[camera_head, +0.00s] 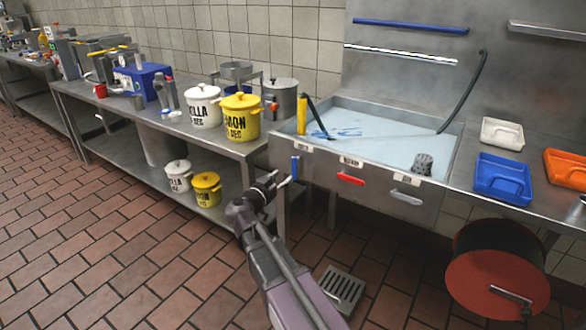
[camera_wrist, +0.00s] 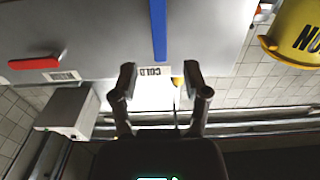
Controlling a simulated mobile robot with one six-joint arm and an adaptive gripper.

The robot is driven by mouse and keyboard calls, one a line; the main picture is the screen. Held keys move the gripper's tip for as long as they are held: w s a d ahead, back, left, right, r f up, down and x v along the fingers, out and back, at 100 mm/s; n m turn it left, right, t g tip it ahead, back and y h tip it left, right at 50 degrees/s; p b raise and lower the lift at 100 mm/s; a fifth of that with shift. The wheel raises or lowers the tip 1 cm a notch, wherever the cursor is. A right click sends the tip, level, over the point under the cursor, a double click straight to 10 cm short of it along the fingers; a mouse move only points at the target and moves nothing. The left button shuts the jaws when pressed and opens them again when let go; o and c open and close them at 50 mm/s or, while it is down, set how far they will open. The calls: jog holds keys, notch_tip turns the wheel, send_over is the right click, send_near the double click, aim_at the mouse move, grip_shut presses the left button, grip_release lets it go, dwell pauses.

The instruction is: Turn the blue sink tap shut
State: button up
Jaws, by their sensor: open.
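The blue tap handle (camera_head: 294,166) hangs upright on the sink's front panel, at its left end. In the wrist view the blue handle (camera_wrist: 159,30) runs straight up the picture from a white COLD label (camera_wrist: 153,72). My gripper (camera_head: 279,180) is just in front of the handle and slightly left of it in the head view. In the wrist view my gripper (camera_wrist: 160,73) is open, its two fingertips on either side of the label. The handle's end lies just past the fingertips, in line with the gap. No contact shows.
A red handle (camera_head: 350,179) and a grey handle (camera_head: 406,198) sit further right on the panel. The yellow pot (camera_head: 240,117) stands on the left counter. A red drum (camera_head: 497,273) is below right. Tiled floor (camera_head: 130,255) is free at left.

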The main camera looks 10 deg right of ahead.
aim_at(294, 167)
jog(key=shift+x, duration=3.3)
jog(key=shift+f, duration=0.1)
grip_shut()
